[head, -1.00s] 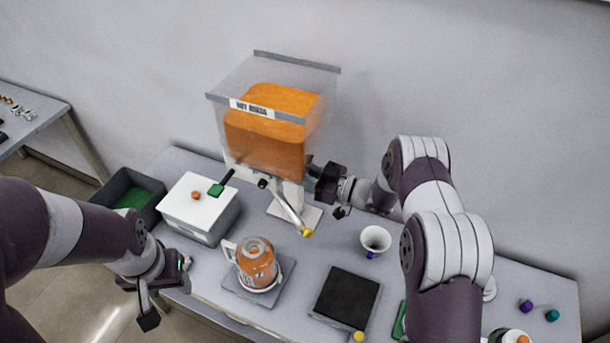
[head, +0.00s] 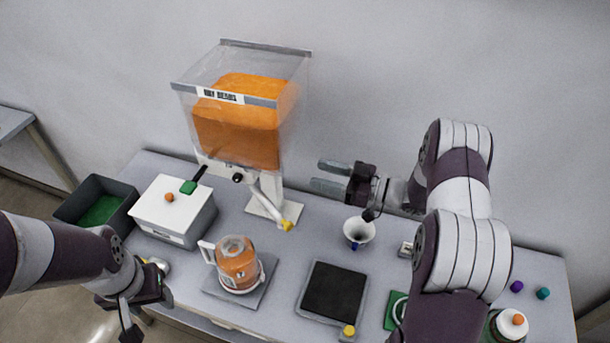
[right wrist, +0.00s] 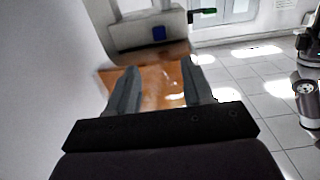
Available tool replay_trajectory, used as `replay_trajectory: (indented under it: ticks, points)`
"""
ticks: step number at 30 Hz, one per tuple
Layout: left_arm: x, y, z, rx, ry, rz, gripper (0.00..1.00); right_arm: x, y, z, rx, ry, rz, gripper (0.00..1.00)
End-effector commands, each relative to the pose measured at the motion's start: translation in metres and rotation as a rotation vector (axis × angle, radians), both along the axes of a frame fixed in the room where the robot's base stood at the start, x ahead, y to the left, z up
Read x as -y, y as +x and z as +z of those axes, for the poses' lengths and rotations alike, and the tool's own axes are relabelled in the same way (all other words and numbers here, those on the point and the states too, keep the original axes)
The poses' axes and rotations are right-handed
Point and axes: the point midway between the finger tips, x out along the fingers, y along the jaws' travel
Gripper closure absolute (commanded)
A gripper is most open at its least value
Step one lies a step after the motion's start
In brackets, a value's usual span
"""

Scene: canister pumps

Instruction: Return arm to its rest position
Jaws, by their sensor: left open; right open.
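My right gripper (head: 318,176) is open and empty in the head view. It hangs in the air to the right of the clear dispenser (head: 236,123), apart from it. In the right wrist view its two fingers (right wrist: 160,88) are spread, with blurred orange behind them. My left gripper (head: 148,314) is open and empty, low at the front left near the table's front edge. The dispenser holds orange contents and stands on a white base, with a yellow-tipped lever (head: 285,225) below. A jug with orange contents (head: 237,264) stands on a grey pad (head: 212,291).
A white-topped box (head: 165,205) and a dark bin (head: 72,208) stand at the left. A white funnel-like cup (head: 358,232), a black-topped plate (head: 334,291), a green item (head: 391,311) and a white-capped jar (head: 511,325) are at the right. The wall is behind.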

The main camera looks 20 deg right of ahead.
Motion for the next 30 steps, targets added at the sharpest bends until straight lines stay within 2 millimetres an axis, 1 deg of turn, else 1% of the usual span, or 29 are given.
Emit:
replay_trajectory:
  ticks: [3, 16, 17, 18, 20, 21, 23, 24, 25, 26, 27, 28, 29, 30]
  points:
    - [0.0, 0.0, -0.001, 0.0, 0.0, 0.0, 0.47, 0.003, -0.003, 0.0, 0.0, 0.0, 0.001, 0.49]
    - [0.0, 0.0, -0.001, 0.0, 0.0, 0.0, 0.47, 0.003, -0.002, -0.001, 0.002, -0.012, -0.002, 0.49]
    - [0.0, 0.0, -0.001, 0.0, 0.0, 0.0, 0.47, 0.004, 0.0, -0.006, -0.005, -0.035, -0.011, 0.49]
    - [0.0, 0.0, -0.001, 0.0, 0.0, 0.0, 0.47, 0.009, 0.005, -0.016, -0.021, -0.081, -0.045, 0.49]
    - [0.0, 0.0, -0.001, 0.0, 0.0, 0.0, 0.47, 0.023, 0.015, -0.043, -0.099, -0.178, -0.16, 0.49]
    - [0.0, 0.0, -0.001, 0.0, 0.0, 0.0, 0.47, 0.04, 0.02, -0.065, -0.186, -0.26, -0.272, 0.49]
    - [0.0, 0.0, -0.002, 0.0, 0.0, 0.0, 0.47, 0.074, 0.02, -0.091, -0.352, -0.407, -0.463, 0.49]
    - [0.0, 0.0, -0.003, 0.0, 0.0, 0.0, 0.47, 0.092, 0.009, -0.102, -0.486, -0.506, -0.58, 0.49]
    - [0.0, 0.0, -0.005, 0.0, 0.0, 0.0, 0.47, 0.102, -0.004, -0.106, -0.592, -0.573, -0.655, 0.49]
    - [0.0, 0.0, -0.006, 0.0, 0.0, 0.0, 0.47, 0.108, -0.022, -0.107, -0.706, -0.632, -0.72, 0.49]
    - [0.0, 0.0, -0.009, 0.0, 0.0, 0.0, 0.47, 0.109, -0.052, -0.103, -0.863, -0.694, -0.791, 0.49]
    - [0.0, 0.0, -0.011, 0.0, 0.0, 0.0, 0.47, 0.103, -0.079, -0.098, -0.985, -0.727, -0.828, 0.49]
    - [0.0, 0.0, -0.012, 0.0, 0.0, 0.0, 0.47, 0.093, -0.106, -0.09, -1.097, -0.748, -0.852, 0.49]
    - [0.0, 0.0, -0.014, 0.0, 0.0, 0.0, 0.47, 0.077, -0.138, -0.08, -1.223, -0.759, -0.864, 0.49]
